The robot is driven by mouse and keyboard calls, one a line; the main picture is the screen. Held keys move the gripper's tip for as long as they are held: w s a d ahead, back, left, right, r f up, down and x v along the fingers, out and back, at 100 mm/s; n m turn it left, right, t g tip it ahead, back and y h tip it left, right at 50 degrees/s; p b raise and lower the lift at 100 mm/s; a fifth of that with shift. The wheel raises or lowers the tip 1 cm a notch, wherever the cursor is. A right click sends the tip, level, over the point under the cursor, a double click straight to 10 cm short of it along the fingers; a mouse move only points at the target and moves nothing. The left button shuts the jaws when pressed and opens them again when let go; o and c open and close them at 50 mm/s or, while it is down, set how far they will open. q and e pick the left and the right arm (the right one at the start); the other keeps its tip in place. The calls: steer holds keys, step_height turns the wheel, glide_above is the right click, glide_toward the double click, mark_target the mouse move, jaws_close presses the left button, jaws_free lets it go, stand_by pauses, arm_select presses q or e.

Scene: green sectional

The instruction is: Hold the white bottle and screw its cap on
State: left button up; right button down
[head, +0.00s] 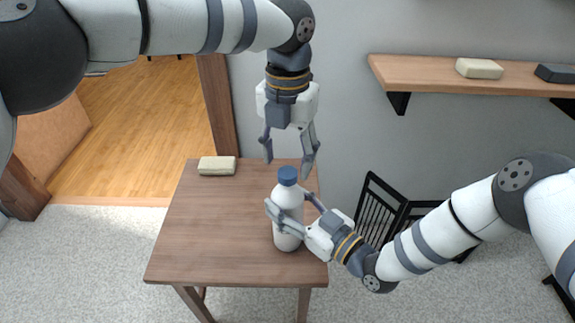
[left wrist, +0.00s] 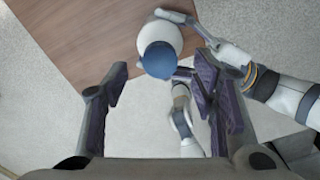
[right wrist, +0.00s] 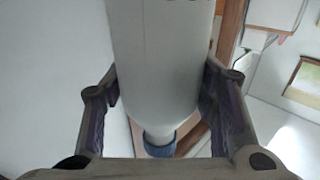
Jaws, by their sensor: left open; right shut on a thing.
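The white bottle (head: 288,238) is upright at the right front of the wooden table; I cannot tell whether its base touches the top. The blue cap (head: 287,176) sits at the bottle's mouth; how tightly it is seated is unclear. My right gripper (head: 290,206) is shut around the bottle's body from the right, and the bottle fills the right wrist view (right wrist: 160,60). My left gripper (head: 289,160) points down, open and empty, just above the cap. In the left wrist view, the cap (left wrist: 160,60) shows just beyond the fingertips, roughly between them.
The wooden table (head: 215,235) also bears a pale block (head: 217,166) at its back left. A wall shelf (head: 430,75) at the upper right holds a cream block (head: 479,68) and a dark block (head: 555,73). A black chair (head: 385,210) stands behind my right arm.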

arm_select(q)
step_height(320, 180, up, 9)
stand_by(0.3)
arm_select(e)
steer(key=c, duration=0.6)
jaws_free()
steer(key=shift+o, duration=0.2)
steer(key=v, duration=1.2)
